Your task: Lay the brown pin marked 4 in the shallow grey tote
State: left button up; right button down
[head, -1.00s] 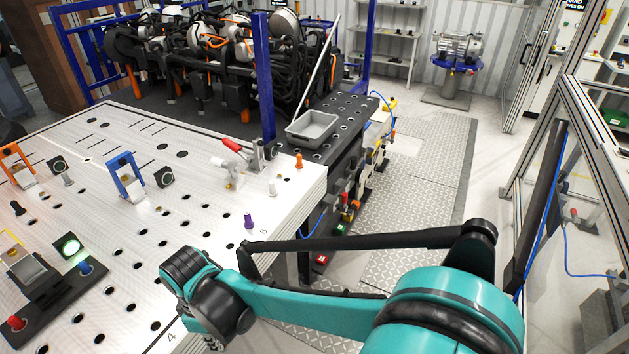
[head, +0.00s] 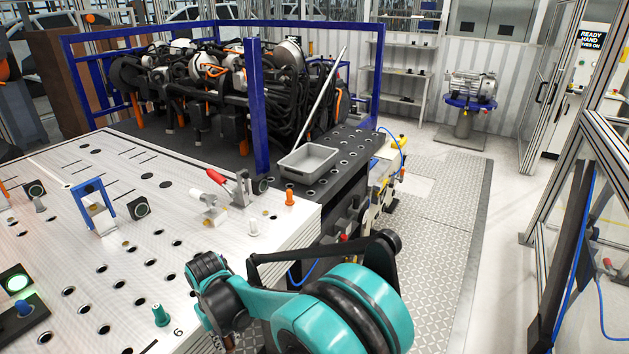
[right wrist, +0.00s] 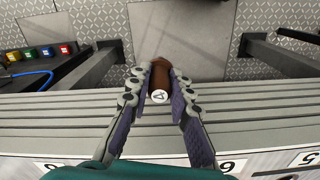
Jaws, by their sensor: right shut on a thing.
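The brown pin (right wrist: 160,82) shows in the right wrist view with its white end marked 4 facing the camera. My right gripper (right wrist: 159,92) is shut on it, one finger on each side, above the table's edge. In the head view my right gripper is mostly hidden below its own wrist; a small brown bit (head: 229,342) shows there. The shallow grey tote (head: 308,161) stands on the dark perforated shelf at the table's far right corner, well away from the gripper. It looks empty. My left gripper is not in view.
An orange pin (head: 289,197), a red-handled clamp (head: 238,186) and a white pin (head: 253,227) stand between the arm and the tote. A teal pin (head: 160,315) stands at the near edge. A blue frame post (head: 258,108) rises left of the tote.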

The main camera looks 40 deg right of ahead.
aim_at(309, 169)
jog(key=l+u, duration=0.3)
jog(key=l, duration=2.8)
